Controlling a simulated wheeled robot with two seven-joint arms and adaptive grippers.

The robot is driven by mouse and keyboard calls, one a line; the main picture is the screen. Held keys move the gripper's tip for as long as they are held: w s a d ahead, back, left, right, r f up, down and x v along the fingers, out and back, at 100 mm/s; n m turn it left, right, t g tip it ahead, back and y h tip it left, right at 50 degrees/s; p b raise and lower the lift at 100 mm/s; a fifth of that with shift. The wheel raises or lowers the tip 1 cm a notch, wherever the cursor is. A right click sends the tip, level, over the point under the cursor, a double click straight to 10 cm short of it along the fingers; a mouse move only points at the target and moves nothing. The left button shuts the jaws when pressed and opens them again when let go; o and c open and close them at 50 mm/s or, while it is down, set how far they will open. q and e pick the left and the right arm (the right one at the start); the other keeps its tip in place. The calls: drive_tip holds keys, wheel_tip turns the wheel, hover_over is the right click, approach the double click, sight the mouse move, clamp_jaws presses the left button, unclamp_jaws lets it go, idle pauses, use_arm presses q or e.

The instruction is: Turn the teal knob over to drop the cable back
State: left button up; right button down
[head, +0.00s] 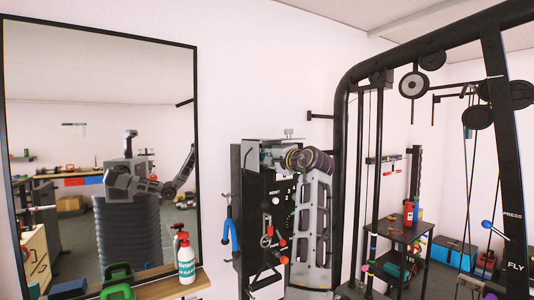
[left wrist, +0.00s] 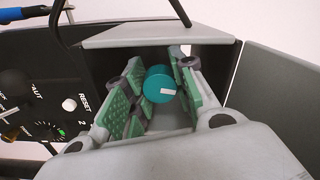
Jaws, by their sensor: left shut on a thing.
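The teal knob (left wrist: 158,82) shows in the left wrist view between the green-padded fingers of my left gripper (left wrist: 152,90). Its white mark points to the right. My left gripper is shut on the knob, with a finger on either side. In the head view my left gripper (head: 271,158) is at the top of the black control panel (head: 254,212), and the knob is hidden there. Several thin cables hang on the gym machine (head: 350,130) at right; I cannot tell which one belongs to the knob. My right gripper is not in view.
The panel carries a RESET button (left wrist: 69,104), a dial (left wrist: 58,131) and red-handled tools (head: 268,237). A blue-handled tool (head: 229,235) hangs on its left.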

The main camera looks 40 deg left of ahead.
use_arm(q)
drive_tip(key=shift+m+p, duration=1.1)
drive_tip(key=shift+p, duration=0.15)
drive_tip(key=shift+m+p, duration=0.7)
drive_tip(key=shift+p, duration=0.05)
drive_tip(key=shift+m+p, duration=0.3)
drive_tip(key=shift+p, duration=0.05)
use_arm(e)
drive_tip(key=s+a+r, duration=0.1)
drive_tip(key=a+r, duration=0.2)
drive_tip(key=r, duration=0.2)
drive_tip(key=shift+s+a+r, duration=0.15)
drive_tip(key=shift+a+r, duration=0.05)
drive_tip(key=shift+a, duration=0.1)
use_arm(q)
drive_tip(key=o, duration=0.8)
drive_tip(key=shift+v, duration=5.95)
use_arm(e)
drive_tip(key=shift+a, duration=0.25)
